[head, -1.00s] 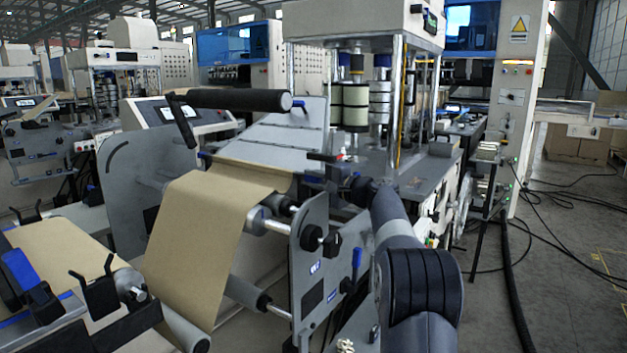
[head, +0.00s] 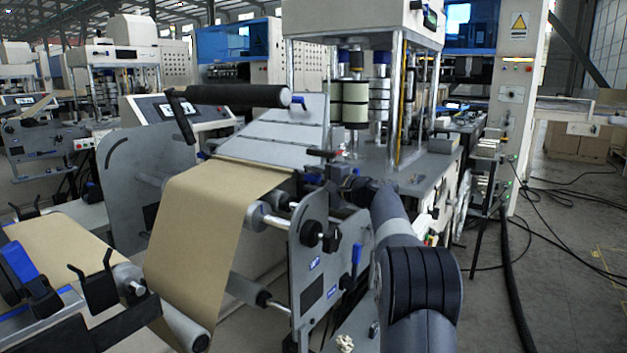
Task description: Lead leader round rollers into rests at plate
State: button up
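The brown paper leader (head: 195,235) rises from the lower roller (head: 186,328) in a broad sheet. Its upper part bends over the top of the stand, and its far edge lies along the lower edge of the sloped grey plate (head: 278,135). A roller with a pale end (head: 262,217) and a lower roller end (head: 265,299) show right of the sheet. My arm reaches in from the lower right, and my gripper (head: 316,168) is at the right end of the plate's lower edge, beside the leader's corner. Its fingers are small and dark; their opening and grip are unclear.
A black roller on an arm (head: 238,95) stands above the plate. Grey side plates (head: 315,265) flank the rollers, the near one with knobs and a blue lever (head: 356,252). A press with posts (head: 398,100) stands behind. Cables lie on the floor at right.

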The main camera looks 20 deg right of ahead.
jog(key=b+v, duration=0.1)
jog(key=v, duration=1)
jog(key=shift+w, duration=0.1)
jog(key=p+x, duration=0.1)
jog(key=x, duration=1)
jog(key=shift+r, duration=0.1)
jog(key=shift+r+p, duration=0.3)
